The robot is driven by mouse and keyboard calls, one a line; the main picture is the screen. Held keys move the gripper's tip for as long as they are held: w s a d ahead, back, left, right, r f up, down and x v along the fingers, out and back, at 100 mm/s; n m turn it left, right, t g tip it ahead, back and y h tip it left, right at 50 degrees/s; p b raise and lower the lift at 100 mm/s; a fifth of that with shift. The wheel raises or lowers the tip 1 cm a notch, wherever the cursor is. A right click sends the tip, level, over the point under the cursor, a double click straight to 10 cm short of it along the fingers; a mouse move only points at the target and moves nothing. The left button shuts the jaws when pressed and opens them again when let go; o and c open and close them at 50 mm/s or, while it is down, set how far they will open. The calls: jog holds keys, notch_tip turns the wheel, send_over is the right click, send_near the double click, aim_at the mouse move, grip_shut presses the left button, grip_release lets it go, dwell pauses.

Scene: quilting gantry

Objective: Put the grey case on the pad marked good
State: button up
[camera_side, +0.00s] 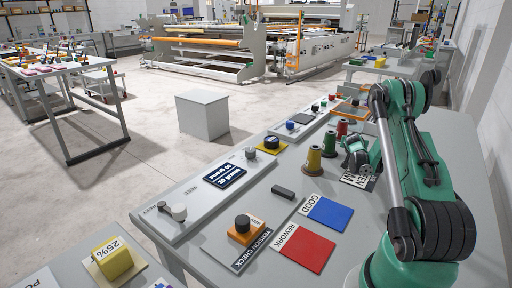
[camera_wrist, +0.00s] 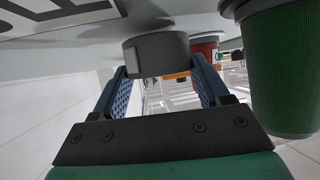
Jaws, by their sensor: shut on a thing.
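The grey case (camera_wrist: 165,55), a short round grey cylinder with a lighter patch on its side, sits between my fingertips in the wrist view. My gripper (camera_wrist: 163,75) is shut on it. In the side view my gripper (camera_side: 355,160) is low over the table's right part, by the thread spools; the case cannot be made out there. The pad marked GOOD (camera_side: 330,213) is blue, bare and to the left and nearer the camera than my gripper. The red REWORK pad (camera_side: 305,248) lies beside it, also bare.
A dark bar (camera_side: 283,192) lies left of the GOOD pad. An orange tension-check block (camera_side: 240,236) carries a dark round piece. A scale display (camera_side: 224,175) is farther left.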

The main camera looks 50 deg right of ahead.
jog(key=shift+f, duration=0.3)
jog(key=shift+f, duration=0.1)
jog(key=o, duration=1.4)
